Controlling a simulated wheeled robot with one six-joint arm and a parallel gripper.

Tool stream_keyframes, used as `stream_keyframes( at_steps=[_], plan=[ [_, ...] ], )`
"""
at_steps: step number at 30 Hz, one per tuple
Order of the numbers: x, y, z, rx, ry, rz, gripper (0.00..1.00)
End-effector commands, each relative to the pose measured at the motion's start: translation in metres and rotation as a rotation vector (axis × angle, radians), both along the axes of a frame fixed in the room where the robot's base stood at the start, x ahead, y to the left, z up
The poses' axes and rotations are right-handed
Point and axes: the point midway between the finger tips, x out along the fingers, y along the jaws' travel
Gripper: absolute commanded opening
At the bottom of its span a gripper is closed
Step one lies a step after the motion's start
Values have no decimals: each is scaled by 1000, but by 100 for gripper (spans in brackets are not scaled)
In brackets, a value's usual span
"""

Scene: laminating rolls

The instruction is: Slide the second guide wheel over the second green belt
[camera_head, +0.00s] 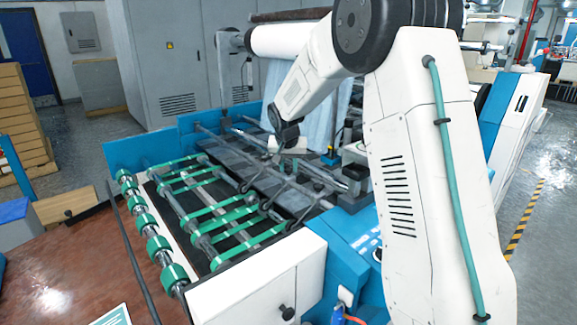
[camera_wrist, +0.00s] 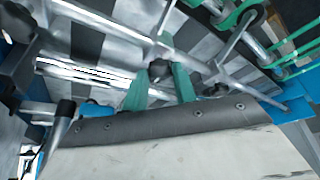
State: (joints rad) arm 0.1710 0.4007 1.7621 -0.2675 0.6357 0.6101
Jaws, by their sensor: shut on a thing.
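Several green belts (camera_head: 207,212) run across the machine's feed bed in the head view. My gripper (camera_head: 275,152) is over the far side of the bed, near a cross rod, and is small and partly hidden by my arm there. In the wrist view its two green fingers (camera_wrist: 160,80) are shut on a dark knob (camera_wrist: 160,69) at a metal rod. A dark guide wheel (camera_wrist: 250,17) shows at the upper right of that view, next to a green belt (camera_wrist: 234,14). I cannot tell which wheel is the second, or whether the held knob belongs to it.
Metal cross rods (camera_wrist: 225,77) with slanting arms lie close around my fingers. Green rollers (camera_head: 156,248) line the front left edge of the machine. A blue side wall (camera_head: 150,147) borders the bed, and a white roll (camera_head: 285,40) is above it.

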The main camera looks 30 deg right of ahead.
Motion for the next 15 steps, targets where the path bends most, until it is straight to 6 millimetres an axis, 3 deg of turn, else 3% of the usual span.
stream_keyframes(
  at_steps=[7, 15],
  plan=[
    [38, 8, 0, 0, -1, 1, 0],
    [43, 9, 1, 0, -2, 0, 0]
  ],
)
